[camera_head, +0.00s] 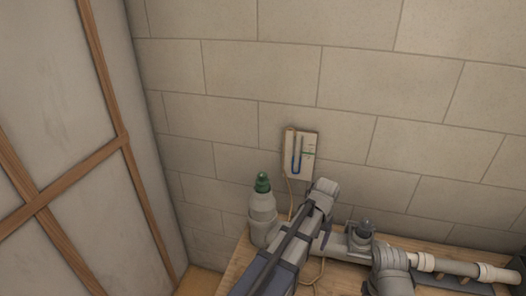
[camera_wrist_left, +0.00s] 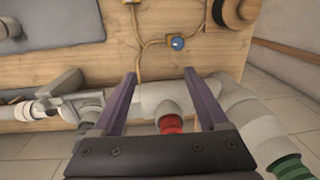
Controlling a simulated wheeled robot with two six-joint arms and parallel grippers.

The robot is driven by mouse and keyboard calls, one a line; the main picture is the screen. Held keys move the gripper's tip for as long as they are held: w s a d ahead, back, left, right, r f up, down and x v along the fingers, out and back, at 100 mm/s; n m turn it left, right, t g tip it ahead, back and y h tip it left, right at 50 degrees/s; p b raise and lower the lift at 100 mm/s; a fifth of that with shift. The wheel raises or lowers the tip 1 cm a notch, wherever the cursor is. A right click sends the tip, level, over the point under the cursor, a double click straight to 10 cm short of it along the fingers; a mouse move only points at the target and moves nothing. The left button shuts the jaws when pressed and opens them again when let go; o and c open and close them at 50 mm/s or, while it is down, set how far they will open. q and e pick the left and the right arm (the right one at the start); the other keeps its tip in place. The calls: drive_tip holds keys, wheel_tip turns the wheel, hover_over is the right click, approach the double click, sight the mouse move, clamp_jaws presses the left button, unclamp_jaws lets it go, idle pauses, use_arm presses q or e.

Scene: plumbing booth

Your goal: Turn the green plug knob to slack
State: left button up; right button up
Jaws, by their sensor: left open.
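The green knob (camera_head: 262,183) tops a pale upright bottle-shaped body (camera_head: 262,212) near the wall in the head view. A green ribbed part (camera_wrist_left: 290,168) shows at the lower right corner of the left wrist view, on the end of a pale curved pipe (camera_wrist_left: 245,110); it may be the same knob. My left gripper (camera_wrist_left: 160,74) is open, its two fingers apart with nothing held between their tips. A red knob (camera_wrist_left: 171,124) on a pale tee pipe (camera_wrist_left: 160,97) lies behind the fingers, with the green part off to their right. My right gripper is not seen.
A wall gauge (camera_head: 300,155) with a blue tube hangs above the bench (camera_head: 238,264). Pale pipework (camera_head: 450,267) runs along the bench at right. The wrist view shows a wooden panel (camera_wrist_left: 95,50) with a blue button and cables. A framed partition (camera_head: 60,150) stands at left.

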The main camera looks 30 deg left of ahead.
use_arm(q)
drive_tip(key=w+a+r+n+p, duration=0.5)
drive_tip(key=w+a+r+p, duration=0.4)
drive_tip(key=a+r, duration=0.3)
wheel_tip(320, 180, up, 6)
drive_tip(key=r+n+p, duration=0.1)
drive_tip(key=n+p, duration=0.3)
drive_tip(key=p, duration=0.3)
hover_over(262, 174)
drive_tip(key=shift+w+f+h, duration=0.15)
drive_tip(key=shift+f+h, duration=0.1)
drive_tip(key=shift+h, duration=0.05)
drive_tip(key=shift+f, duration=0.1)
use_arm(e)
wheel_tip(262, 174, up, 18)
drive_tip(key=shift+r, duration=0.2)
use_arm(q)
drive_tip(key=shift+f+b, duration=0.1)
drive_tip(key=shift+b, duration=0.2)
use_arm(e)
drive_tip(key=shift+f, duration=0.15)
use_arm(q)
wheel_tip(262, 174, down, 8)
drive_tip(key=b, duration=0.7)
drive_tip(key=shift+r+b, duration=0.2)
drive_tip(key=shift+b, duration=0.1)
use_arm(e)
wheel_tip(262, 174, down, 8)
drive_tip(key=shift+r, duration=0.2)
